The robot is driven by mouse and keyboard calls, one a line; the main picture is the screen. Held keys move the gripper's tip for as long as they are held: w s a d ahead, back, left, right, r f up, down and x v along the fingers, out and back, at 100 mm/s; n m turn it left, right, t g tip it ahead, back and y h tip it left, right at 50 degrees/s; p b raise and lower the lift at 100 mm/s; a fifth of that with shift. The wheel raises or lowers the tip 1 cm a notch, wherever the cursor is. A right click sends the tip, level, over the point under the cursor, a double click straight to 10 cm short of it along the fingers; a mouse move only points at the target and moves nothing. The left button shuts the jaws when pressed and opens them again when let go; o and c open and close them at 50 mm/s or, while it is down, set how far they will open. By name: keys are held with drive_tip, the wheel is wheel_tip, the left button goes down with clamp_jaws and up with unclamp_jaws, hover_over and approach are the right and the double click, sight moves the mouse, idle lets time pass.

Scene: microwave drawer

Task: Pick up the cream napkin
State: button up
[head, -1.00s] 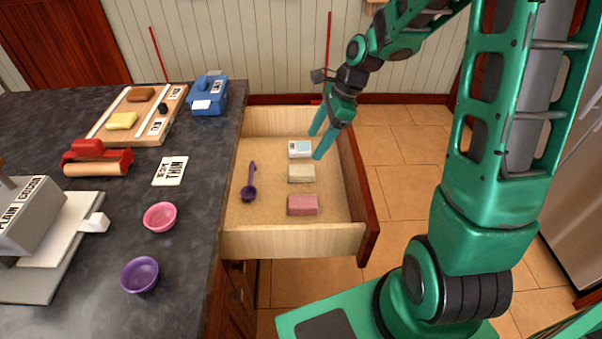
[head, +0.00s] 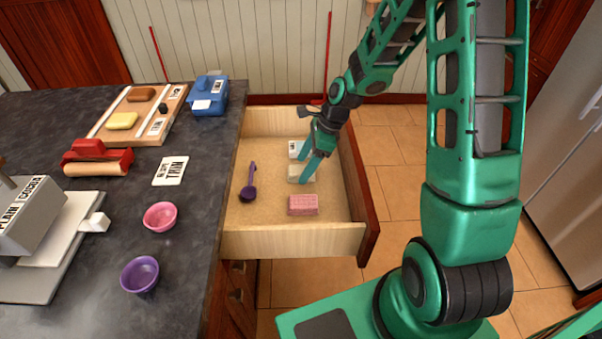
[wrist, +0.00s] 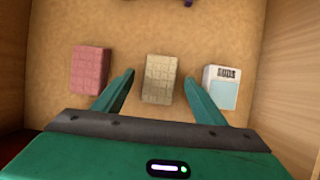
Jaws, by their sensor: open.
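The cream napkin (head: 296,175) is a small folded block with a grid pattern, lying on the floor of the open drawer (head: 240,244). In the head view my gripper partly hides it. In the wrist view the cream napkin (wrist: 160,78) lies between and just beyond the fingertips. My gripper (head: 308,178) is open and empty, reaching down into the drawer over the napkin; in the wrist view its two fingers (wrist: 158,80) stand apart on either side, with a gap to the napkin.
A pink napkin (head: 303,205) lies nearer the drawer front and a white-and-blue box (head: 294,148) lies behind, one on each side of the cream napkin. A purple scoop (head: 248,188) lies at the drawer's left. Drawer walls surround them. The dark counter (head: 190,240) borders the left.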

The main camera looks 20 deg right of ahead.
drive_tip(key=shift+a+f, duration=0.15)
drive_tip(key=shift+f, duration=0.3)
drive_tip(key=c, duration=1.1)
drive_tip(key=shift+w+r, duration=0.1)
drive_tip(key=shift+r, duration=0.05)
drive_tip(key=shift+r, duration=0.65)
wheel_tip(320, 180, up, 3)
drive_tip(key=s+a+r, duration=0.1)
drive_tip(key=a+r, duration=0.1)
drive_tip(key=a, duration=0.1)
drive_tip(key=s+a+r, duration=0.2)
drive_tip(key=a, duration=0.2)
drive_tip(key=s+a+r, duration=0.2)
drive_tip(key=a, duration=0.1)
drive_tip(key=shift+s+a+r, duration=0.1)
drive_tip(key=shift+a+r, duration=0.15)
